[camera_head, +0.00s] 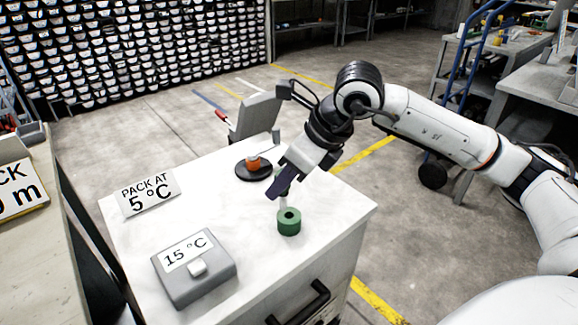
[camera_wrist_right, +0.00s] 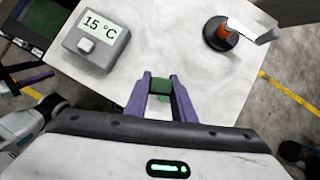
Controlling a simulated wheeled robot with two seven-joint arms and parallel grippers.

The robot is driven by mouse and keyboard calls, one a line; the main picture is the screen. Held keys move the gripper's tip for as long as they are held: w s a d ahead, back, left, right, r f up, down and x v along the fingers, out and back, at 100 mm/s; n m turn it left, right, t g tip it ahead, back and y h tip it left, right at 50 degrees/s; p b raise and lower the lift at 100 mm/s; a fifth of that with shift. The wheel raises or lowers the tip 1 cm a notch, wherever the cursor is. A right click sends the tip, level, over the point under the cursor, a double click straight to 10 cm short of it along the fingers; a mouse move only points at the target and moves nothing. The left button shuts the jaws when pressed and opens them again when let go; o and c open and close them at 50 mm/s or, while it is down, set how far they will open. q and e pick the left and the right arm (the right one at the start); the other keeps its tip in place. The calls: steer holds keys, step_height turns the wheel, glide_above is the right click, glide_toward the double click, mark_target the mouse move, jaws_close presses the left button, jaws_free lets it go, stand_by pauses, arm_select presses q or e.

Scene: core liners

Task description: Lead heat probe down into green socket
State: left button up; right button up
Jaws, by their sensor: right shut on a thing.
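The green socket (camera_head: 289,222) is a short round block with a dark hole on top, standing on the white cart top near its right edge. My right gripper (camera_head: 279,188) has purple fingers and is tilted, just above and behind the socket. It is shut on a slim pale piece, seemingly the heat probe (camera_head: 284,200), mostly hidden by the fingers. The piece hangs above the socket; whether its tip touches the hole cannot be told. In the wrist view, green shows between the fingertips of the right gripper (camera_wrist_right: 161,84). My left gripper is not in view.
A grey box reading 15 °C (camera_head: 195,267) stands at the cart's front left. A PACK AT 5 °C sign (camera_head: 148,193) stands behind it. A black disc with an orange piece (camera_head: 253,164) is at the back. The cart's middle is clear.

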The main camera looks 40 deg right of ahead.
mark_target(289, 187)
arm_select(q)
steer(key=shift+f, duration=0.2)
arm_select(e)
steer(key=d+m, duration=0.1)
steer(key=w+r+m+h, duration=0.1)
steer(key=m, duration=0.1)
steer(key=d+r+m+h, duration=0.1)
steer(key=shift+w+d+r+t, duration=0.15)
steer(key=shift+w+d+t, duration=0.05)
steer(key=shift+d+t, duration=0.1)
arm_select(q)
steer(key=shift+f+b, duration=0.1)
steer(key=shift+b, duration=0.2)
arm_select(e)
steer(key=shift+f+b, duration=2.95)
steer(key=shift+f, duration=0.1)
steer(key=shift+f+b, duration=1.05)
steer(key=shift+f, duration=0.05)
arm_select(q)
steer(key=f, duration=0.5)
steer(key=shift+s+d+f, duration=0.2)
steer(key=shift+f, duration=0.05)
arm_select(e)
steer(key=shift+f, duration=0.25)
